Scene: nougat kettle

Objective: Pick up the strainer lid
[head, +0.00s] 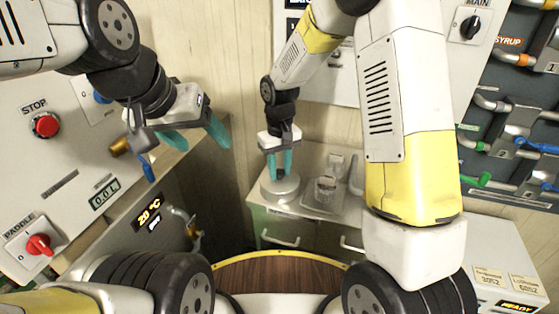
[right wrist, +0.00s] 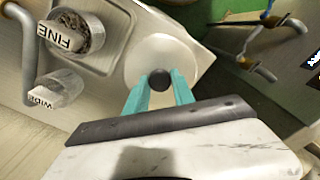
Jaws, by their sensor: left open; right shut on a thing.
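The strainer lid is a pale round disc with a dark knob; it is at the counter's left end in the head view (head: 280,191) and near the top centre in the right wrist view (right wrist: 165,48). My right gripper (head: 280,170) comes down over it from above. Its teal fingers are closed on the dark knob (right wrist: 159,79). The lid looks level; I cannot tell whether it touches what is under it. My left gripper (head: 196,136) is open and empty in front of the panel on the left, well apart from the lid.
Strainers labelled FINE (right wrist: 78,33) and WIDE (right wrist: 57,88) sit in the pale counter (head: 325,211) beside the lid. Left is a panel with a red stop button (head: 46,125) and a paddle knob (head: 39,244). A brown round surface (head: 280,278) lies in front.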

